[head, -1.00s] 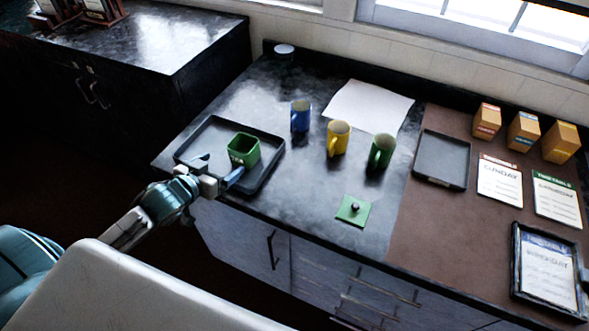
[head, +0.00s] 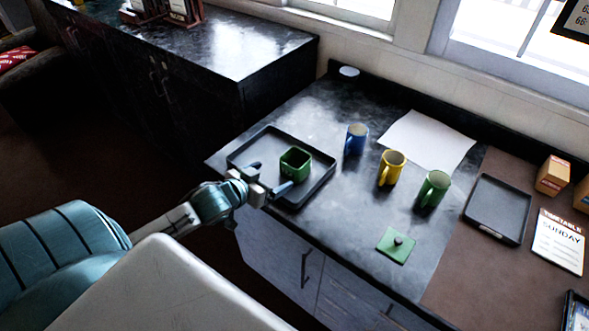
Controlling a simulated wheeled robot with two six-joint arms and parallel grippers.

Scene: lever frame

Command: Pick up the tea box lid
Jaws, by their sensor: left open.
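The tea box lid is a flat green square (head: 396,246) with a dark knob, lying on the dark counter near its front edge. The green tea box (head: 295,163) stands open-topped in a black tray (head: 322,185) to the left. My left gripper (head: 268,178) is open and empty at the tray's front-left edge, its fingers toward the box. It is well to the left of the lid and apart from it. My right gripper is not in view.
Blue (head: 356,139), yellow (head: 391,168) and green (head: 433,188) mugs stand behind the lid. A white sheet (head: 428,139) lies behind them. An empty dark tray (head: 497,209) and a card (head: 558,242) lie on the brown mat at right. The counter around the lid is clear.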

